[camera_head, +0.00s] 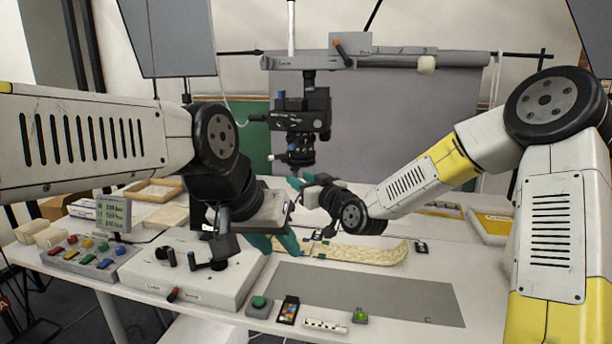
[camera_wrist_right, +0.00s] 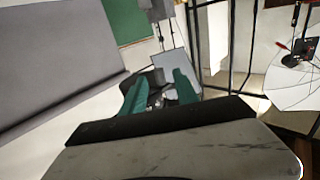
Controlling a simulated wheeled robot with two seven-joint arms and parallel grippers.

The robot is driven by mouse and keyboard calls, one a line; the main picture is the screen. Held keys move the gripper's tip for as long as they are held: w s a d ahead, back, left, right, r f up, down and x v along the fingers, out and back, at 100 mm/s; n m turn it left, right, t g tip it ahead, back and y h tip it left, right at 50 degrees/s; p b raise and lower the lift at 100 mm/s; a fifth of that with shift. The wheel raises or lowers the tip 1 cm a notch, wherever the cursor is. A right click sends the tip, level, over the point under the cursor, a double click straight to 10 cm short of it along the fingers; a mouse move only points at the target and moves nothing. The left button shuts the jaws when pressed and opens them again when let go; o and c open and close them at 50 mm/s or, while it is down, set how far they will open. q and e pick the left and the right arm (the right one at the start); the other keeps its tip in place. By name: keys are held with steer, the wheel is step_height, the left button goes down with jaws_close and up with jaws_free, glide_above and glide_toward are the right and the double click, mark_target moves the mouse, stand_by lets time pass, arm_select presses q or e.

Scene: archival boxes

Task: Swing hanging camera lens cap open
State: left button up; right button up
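The hanging camera (camera_head: 306,112) is a dark block on a vertical column in the middle of the head view, with blue knobs and a narrower dark part (camera_head: 300,150) below it. I cannot clearly pick out its lens cap. My right gripper (camera_head: 298,186) is just under this lower part, apart from it as far as I can tell. In the right wrist view its teal fingers (camera_wrist_right: 160,88) are spread, with dark and silvery parts behind or between them.
Trays lie at the back left and right. A grey backdrop (camera_head: 400,120) hangs behind.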

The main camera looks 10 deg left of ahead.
steer(key=x, duration=0.6)
steer(key=shift+w+a, duration=0.15)
steer(key=shift+w, duration=0.05)
jaws_close()
stand_by(1.2)
